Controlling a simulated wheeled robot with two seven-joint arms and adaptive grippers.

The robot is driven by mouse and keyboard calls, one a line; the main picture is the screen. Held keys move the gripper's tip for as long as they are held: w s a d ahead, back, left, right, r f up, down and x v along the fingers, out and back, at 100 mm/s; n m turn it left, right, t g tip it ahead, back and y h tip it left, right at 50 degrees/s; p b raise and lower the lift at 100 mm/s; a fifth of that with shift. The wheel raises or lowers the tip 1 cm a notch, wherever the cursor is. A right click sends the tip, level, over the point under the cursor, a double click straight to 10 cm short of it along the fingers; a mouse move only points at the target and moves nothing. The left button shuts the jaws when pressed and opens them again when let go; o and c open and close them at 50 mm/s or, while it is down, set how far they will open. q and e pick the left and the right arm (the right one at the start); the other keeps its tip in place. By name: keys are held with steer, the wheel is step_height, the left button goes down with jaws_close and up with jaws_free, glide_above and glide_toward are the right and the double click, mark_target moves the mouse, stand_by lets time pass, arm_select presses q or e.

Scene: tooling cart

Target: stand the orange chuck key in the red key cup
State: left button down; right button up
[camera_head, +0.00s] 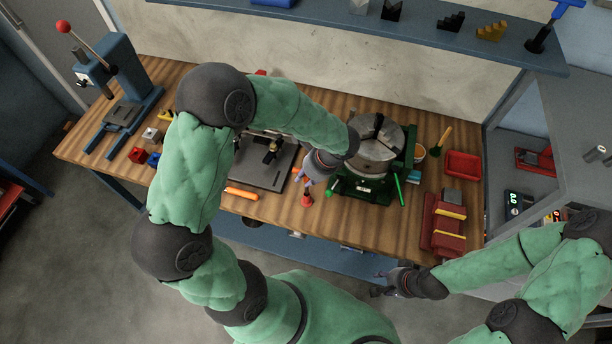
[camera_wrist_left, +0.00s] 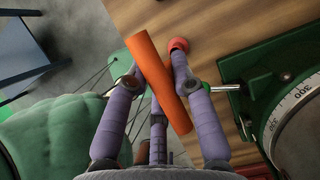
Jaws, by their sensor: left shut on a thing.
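The orange chuck key (camera_wrist_left: 155,75) is a thick orange bar between the fingers of my left gripper (camera_wrist_left: 160,85) in the left wrist view, slanting across them. My left gripper (camera_head: 308,180) is shut on it over the front part of the wooden bench in the head view. The small red key cup (camera_head: 306,200) stands on the bench just below that gripper in the head view. It also shows as a red round top (camera_wrist_left: 178,45) beyond the fingers, just right of the key and apart from it. My right gripper (camera_head: 385,285) is low, off the bench's front edge; its fingers are too small to read.
A green-based round chuck (camera_head: 378,150) stands just right of the cup. A separate orange handle (camera_head: 242,194) lies at the bench's front edge. A red tray (camera_head: 463,165) and a red block fixture (camera_head: 440,228) are at the right. An arm press (camera_head: 125,85) is at the left.

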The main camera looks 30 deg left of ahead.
arm_select(q)
steer(key=shift+f+b, duration=2.2)
steer(key=shift+f, duration=0.6)
stand_by(2.3)
steer(key=c, duration=1)
jaws_free()
steer(key=shift+o, duration=0.4)
steer(key=o, duration=0.3)
steer(key=shift+o, duration=0.2)
steer(key=shift+r, duration=0.1)
steer(key=shift+r+p, duration=2.4)
steer(key=shift+r, duration=0.5)
